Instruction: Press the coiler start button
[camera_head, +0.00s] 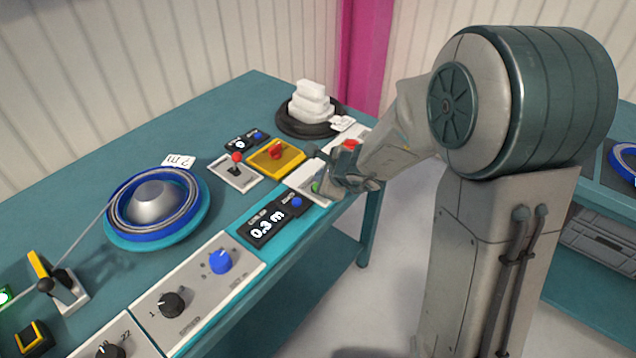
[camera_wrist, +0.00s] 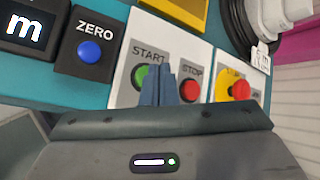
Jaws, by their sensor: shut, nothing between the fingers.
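The green start button (camera_wrist: 145,77) sits on a white panel labelled START, and part of it is hidden behind my fingers in the wrist view. It also shows as a small green spot in the head view (camera_head: 315,187). My gripper (camera_wrist: 158,84) is shut and empty, with its fingertips at the right side of the green button. I cannot tell whether they touch it. In the head view my gripper (camera_head: 326,186) reaches over the front edge of the bench beside the same panel. The red stop button (camera_wrist: 190,90) is just right of my fingers in the wrist view.
A blue ZERO button (camera_wrist: 90,52) lies left of the start panel. A red emergency knob (camera_wrist: 239,89) is to the right. The length display (camera_head: 262,227) reads 0.3 m. A blue coil (camera_head: 112,215) lies at left on the bench (camera_head: 60,205).

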